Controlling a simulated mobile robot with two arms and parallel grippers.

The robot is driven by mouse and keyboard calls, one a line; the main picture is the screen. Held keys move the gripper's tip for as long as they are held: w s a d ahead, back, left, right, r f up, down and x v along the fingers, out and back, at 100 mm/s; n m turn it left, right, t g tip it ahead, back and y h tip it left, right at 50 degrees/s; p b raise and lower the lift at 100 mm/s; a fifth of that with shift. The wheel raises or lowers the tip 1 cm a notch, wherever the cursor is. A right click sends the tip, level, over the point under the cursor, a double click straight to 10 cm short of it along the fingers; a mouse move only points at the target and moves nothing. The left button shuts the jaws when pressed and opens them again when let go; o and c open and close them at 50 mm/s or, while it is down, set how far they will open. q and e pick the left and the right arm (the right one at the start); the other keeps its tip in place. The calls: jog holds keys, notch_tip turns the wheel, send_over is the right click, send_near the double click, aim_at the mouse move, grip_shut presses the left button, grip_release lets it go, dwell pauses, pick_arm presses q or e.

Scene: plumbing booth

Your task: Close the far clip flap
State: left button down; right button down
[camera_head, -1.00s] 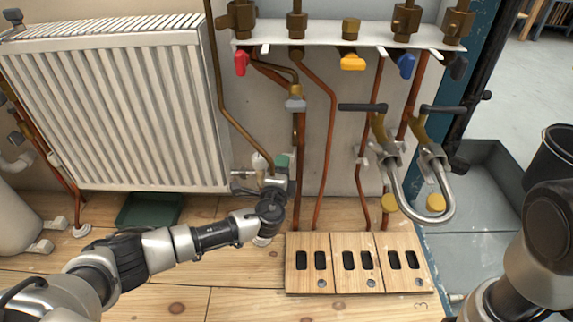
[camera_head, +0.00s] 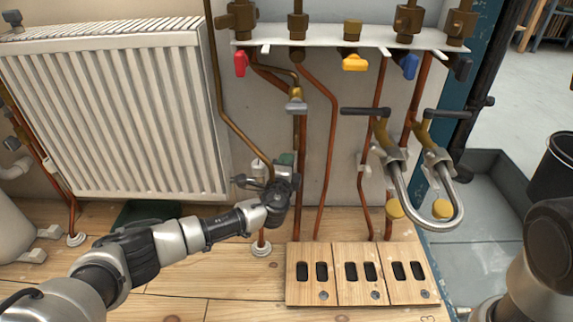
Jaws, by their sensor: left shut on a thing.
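My left gripper (camera_head: 281,178) is at the wall beside the radiator's lower right corner, in front of the copper pipes. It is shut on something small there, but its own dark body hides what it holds. A small green part (camera_head: 286,158) shows just above it. A white pipe clip (camera_head: 363,166) sits on a copper pipe further right, apart from the gripper. I cannot tell which part is the far clip flap. My right gripper is out of view; only part of my right arm shows at the lower right.
The white radiator (camera_head: 110,110) stands left of the gripper. Vertical copper pipes (camera_head: 331,150) run close on its right. Grey U-shaped tubing (camera_head: 453,200) hangs further right. A wooden board with dark slots (camera_head: 335,296) lies below on the wooden floor (camera_head: 225,310).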

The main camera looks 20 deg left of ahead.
pick_arm(q)
jog(key=shift+s+d+f+n+g+y+p, duration=0.15)
jog(key=shift+d+n+g+y, duration=0.1)
jog(key=shift+n+y, duration=0.55)
jog(key=shift+d+r+n+g+y+p, duration=0.15)
jog(key=shift+d+n+y, duration=0.2)
jog(key=shift+y, duration=0.75)
jog(key=n+y, duration=0.1)
jog(key=n+g+y, duration=0.1)
jog(key=shift+d+f+y, duration=0.15)
jog(key=shift+f+y, duration=0.05)
jog(key=shift+y, duration=0.1)
jog(key=shift+d+r+n+g+y+b, duration=0.1)
jog(key=shift+d+n+g+y+b, duration=0.2)
jog(key=shift+n+g+y+b, duration=0.6)
jog(key=shift+d+f+n+g+y+b, duration=0.1)
jog(key=shift+d+n+g+y+b, duration=0.3)
jog(key=shift+n+g+y, duration=0.9)
jog(key=shift+d+r+n+g+y+b, duration=0.1)
jog(key=shift+d+n+g+y+b, duration=0.05)
jog(key=shift+n+g+y+b, duration=0.9)
jog(key=shift+g+y, duration=0.35)
jog(key=shift+y, duration=0.1)
jog(key=c, duration=1)
grip_release()
jog(key=shift+o, duration=0.2)
